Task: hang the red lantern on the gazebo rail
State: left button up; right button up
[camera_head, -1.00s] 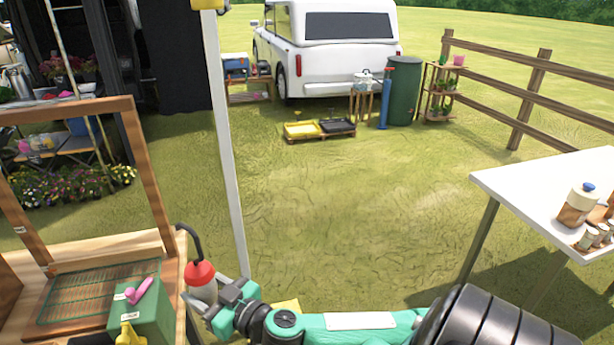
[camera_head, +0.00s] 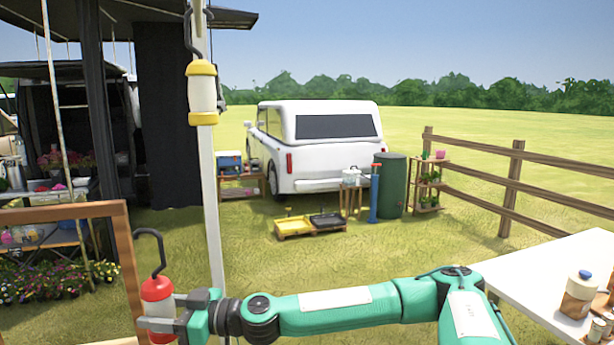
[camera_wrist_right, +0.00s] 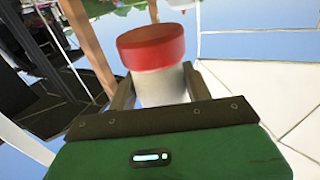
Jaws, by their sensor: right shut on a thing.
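The red lantern (camera_head: 157,290) has a red cap, a pale body and a dark hook that points up. My right gripper (camera_head: 165,312) is shut on its body and holds it upright at the lower left of the head view. In the right wrist view the lantern (camera_wrist_right: 152,48) sits between the two fingers (camera_wrist_right: 155,90). A yellow lantern (camera_head: 202,92) hangs by a dark hook high up, in front of the white gazebo post (camera_head: 209,190). The red lantern is well below it and left of the post. The gazebo rail is not clearly visible. My left gripper is not in view.
A wooden frame (camera_head: 126,262) stands at the lower left, close to the red lantern. A white table (camera_head: 545,280) with jars is at the right. A dark canopy (camera_head: 100,40) is at the upper left.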

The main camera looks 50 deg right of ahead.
jog(key=shift+w+d+r+n+g+y, duration=0.25)
jog(key=shift+d+r+y, duration=0.15)
jog(key=shift+r, duration=0.85)
jog(key=shift+w+d+r+n+g+y, duration=0.15)
jog(key=shift+d+r+n+g+y, duration=0.25)
jog(key=shift+r, duration=0.8)
jog(key=shift+w+d+r+n+g+y, duration=0.2)
jog(key=shift+d+r, duration=0.25)
jog(key=shift+r, duration=0.8)
jog(key=s+d+r+n+g+y, duration=0.15)
jog(key=d+r, duration=0.25)
jog(key=r, duration=0.5)
jog(key=s+d+r+n+g+y, duration=0.15)
jog(key=d+r, duration=0.25)
jog(key=r, duration=0.6)
jog(key=s+d+r, duration=0.5)
jog(key=s+r, duration=0.3)
jog(key=s, duration=0.1)
jog(key=s+d+r, duration=0.4)
jog(key=s+r, duration=0.4)
jog(key=w+a+f+p, duration=0.3)
jog(key=w+a+p, duration=0.4)
jog(key=a, duration=0.6)
jog(key=shift+w+a+f+g, duration=0.2)
jog(key=shift+w+g, duration=0.15)
jog(key=shift+w, duration=0.3)
jog(key=shift+f+b, duration=0.35)
